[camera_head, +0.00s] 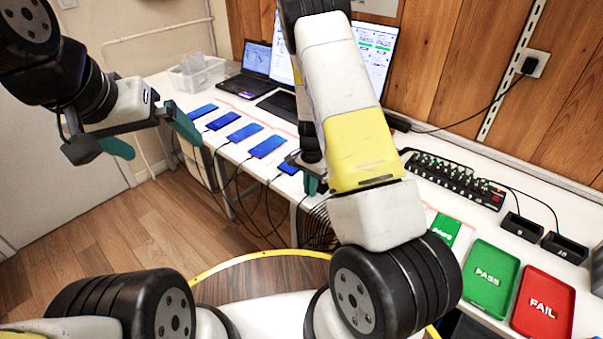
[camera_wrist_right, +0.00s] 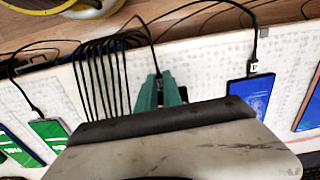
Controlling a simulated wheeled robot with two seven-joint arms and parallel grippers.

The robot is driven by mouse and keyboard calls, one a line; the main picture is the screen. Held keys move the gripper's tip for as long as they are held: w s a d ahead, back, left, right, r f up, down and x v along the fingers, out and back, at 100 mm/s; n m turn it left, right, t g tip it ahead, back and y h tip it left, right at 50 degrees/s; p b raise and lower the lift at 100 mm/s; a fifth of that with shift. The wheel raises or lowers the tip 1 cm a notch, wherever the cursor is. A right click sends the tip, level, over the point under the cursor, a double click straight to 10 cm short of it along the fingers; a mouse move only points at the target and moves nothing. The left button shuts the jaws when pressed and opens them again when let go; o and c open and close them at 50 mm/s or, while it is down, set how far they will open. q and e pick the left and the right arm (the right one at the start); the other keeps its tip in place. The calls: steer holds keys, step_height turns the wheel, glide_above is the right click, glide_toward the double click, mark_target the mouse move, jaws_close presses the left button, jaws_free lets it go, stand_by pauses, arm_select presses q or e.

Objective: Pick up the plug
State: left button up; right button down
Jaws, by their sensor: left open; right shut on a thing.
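My right gripper (camera_wrist_right: 160,92) has its green fingers closed together in the right wrist view. A thin black cable (camera_wrist_right: 151,45) runs to the fingertips, where the plug at its end is gripped and mostly hidden by the fingers. In the head view my right gripper (camera_head: 312,184) is partly hidden behind my own arm, at the table's front edge near the closest blue phone (camera_head: 288,168). My left gripper (camera_head: 150,135) is open and empty, with its fingers wide apart, near the left end of the table.
Several blue-screened phones (camera_head: 244,132) lie in a row with cables over the front edge. In the wrist view, a blue phone (camera_wrist_right: 250,96) lies right of the fingers and black cables (camera_wrist_right: 100,75) left. A green PASS tray (camera_head: 490,278) and red FAIL tray (camera_head: 543,303) stand right.

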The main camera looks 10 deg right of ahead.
steer(key=shift+r, duration=0.1)
steer(key=shift+r, duration=0.65)
steer(key=r, duration=0.1)
steer(key=s+r, duration=0.1)
steer(key=shift+a+r, duration=0.15)
steer(key=shift+r, duration=0.25)
steer(key=s+a+r, duration=0.1)
steer(key=s+a, duration=0.3)
steer(key=s, duration=1)
steer(key=shift+s+a+r, duration=0.15)
steer(key=shift+s, duration=0.05)
glide_above(308, 195)
steer(key=shift+f, duration=0.8)
steer(key=shift+w+f, duration=0.1)
steer(key=shift+f, duration=1.85)
